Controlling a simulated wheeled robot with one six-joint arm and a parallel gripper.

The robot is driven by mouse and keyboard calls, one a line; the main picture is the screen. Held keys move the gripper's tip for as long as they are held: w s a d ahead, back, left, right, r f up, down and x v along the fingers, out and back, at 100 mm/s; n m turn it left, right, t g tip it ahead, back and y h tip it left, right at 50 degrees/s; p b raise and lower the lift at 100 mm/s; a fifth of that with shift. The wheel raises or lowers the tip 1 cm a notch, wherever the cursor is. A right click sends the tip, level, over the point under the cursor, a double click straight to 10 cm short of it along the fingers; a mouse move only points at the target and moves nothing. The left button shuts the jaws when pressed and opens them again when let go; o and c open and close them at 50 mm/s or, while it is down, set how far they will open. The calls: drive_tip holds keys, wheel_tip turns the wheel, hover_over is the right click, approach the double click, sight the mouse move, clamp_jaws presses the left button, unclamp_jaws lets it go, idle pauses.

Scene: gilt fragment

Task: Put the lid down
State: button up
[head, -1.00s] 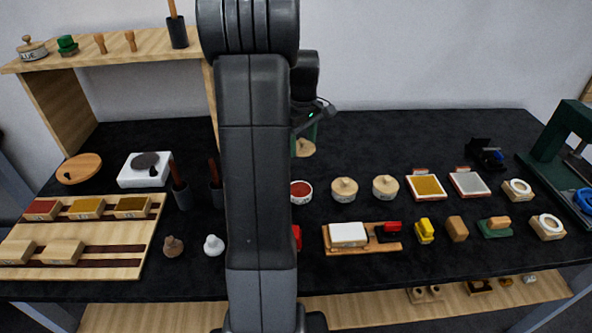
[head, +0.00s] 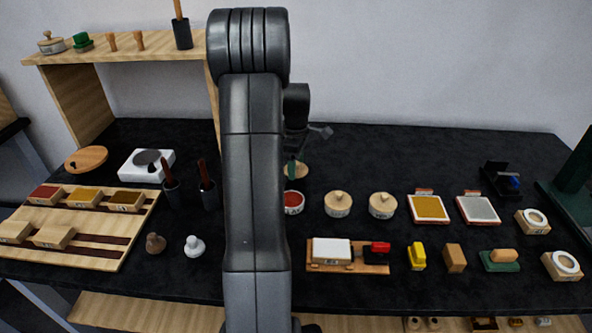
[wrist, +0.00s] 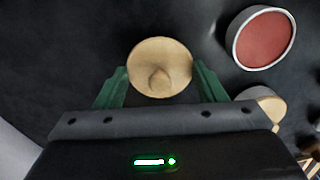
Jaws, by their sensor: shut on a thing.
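The lid is a round, pale wooden disc with a small knob (wrist: 160,67). In the wrist view it sits between the green fingers of my gripper (wrist: 161,78), which is shut on it. In the head view the lid (head: 296,170) shows just behind an open pot of red paste (head: 293,202). My arm partly covers the gripper there. The pot also shows in the wrist view (wrist: 263,38), to the upper right of the lid and apart from it. I cannot tell whether the lid touches the dark tabletop.
Two pots with knobbed wooden lids (head: 338,205) (head: 381,206) stand right of the open pot. A wooden tray with a white block (head: 331,250) lies in front. Bare black tabletop (head: 365,160) extends behind the pots. A wooden shelf (head: 130,47) stands at the back left.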

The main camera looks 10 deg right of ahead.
drive_tip(key=shift+f, duration=1.25)
drive_tip(key=shift+f, duration=0.2)
drive_tip(key=o, duration=1)
drive_tip(key=shift+c, duration=0.2)
drive_tip(key=shift+r, duration=0.1)
wheel_tip(320, 180, up, 12)
drive_tip(key=shift+r, duration=0.15)
